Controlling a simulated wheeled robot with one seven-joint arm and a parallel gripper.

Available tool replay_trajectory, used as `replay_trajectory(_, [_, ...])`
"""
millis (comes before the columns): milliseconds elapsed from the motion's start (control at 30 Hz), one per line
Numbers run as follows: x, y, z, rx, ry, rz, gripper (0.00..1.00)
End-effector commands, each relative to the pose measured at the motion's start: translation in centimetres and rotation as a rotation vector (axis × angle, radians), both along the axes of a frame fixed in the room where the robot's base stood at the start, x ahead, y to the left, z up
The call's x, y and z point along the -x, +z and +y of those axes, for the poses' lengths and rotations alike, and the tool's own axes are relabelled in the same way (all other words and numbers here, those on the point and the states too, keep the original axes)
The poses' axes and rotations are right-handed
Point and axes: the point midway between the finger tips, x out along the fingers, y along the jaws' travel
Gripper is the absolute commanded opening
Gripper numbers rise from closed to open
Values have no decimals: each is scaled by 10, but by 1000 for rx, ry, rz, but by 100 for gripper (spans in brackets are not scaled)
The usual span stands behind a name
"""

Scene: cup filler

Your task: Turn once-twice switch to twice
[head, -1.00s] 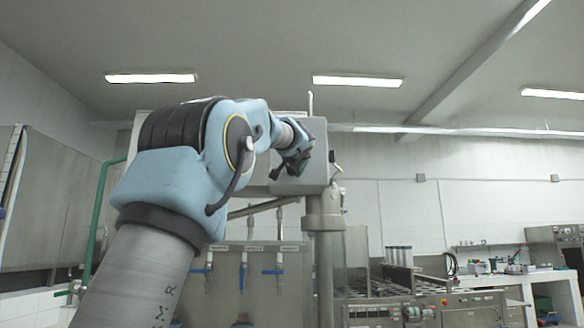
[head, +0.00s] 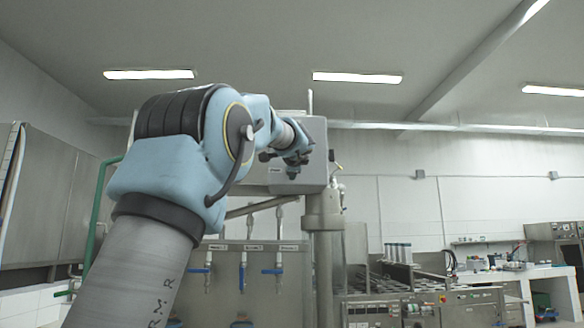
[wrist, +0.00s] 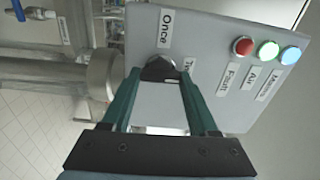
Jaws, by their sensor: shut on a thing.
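The once-twice switch is a dark knob (wrist: 160,68) on the face of a grey control box (wrist: 215,35), beside a label reading "Once". A second label, starting "Tw", is partly hidden by a finger. In the wrist view my gripper (wrist: 161,74) has its two teal fingers on either side of the knob and is shut on it. The exact angle of the knob is hard to tell. In the head view my gripper (head: 293,171) is at the front of the grey box (head: 316,150), and the switch is hidden there.
Red, green and blue round lights (wrist: 268,50) sit on the box beside the labels "Fault", "Air" and "Mains". A metal post (head: 324,215) carries the box. Blue-handled valves (head: 243,275) are below. A filling machine (head: 400,290) stands to the right.

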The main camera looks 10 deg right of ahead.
Motion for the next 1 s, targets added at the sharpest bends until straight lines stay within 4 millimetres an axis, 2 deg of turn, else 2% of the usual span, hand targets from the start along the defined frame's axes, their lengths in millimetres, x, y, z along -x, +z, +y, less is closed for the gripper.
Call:
replay_trajectory(633, [0,-1,0,-48,0,-8,4])
replay_trajectory(667, [0,-1,0,-48,0,-8,63])
replay_trajectory(900, [0,-1,0,-46,0,-9,90])
replay_trajectory(1000, [0,0,0,-46,0,-9,90])
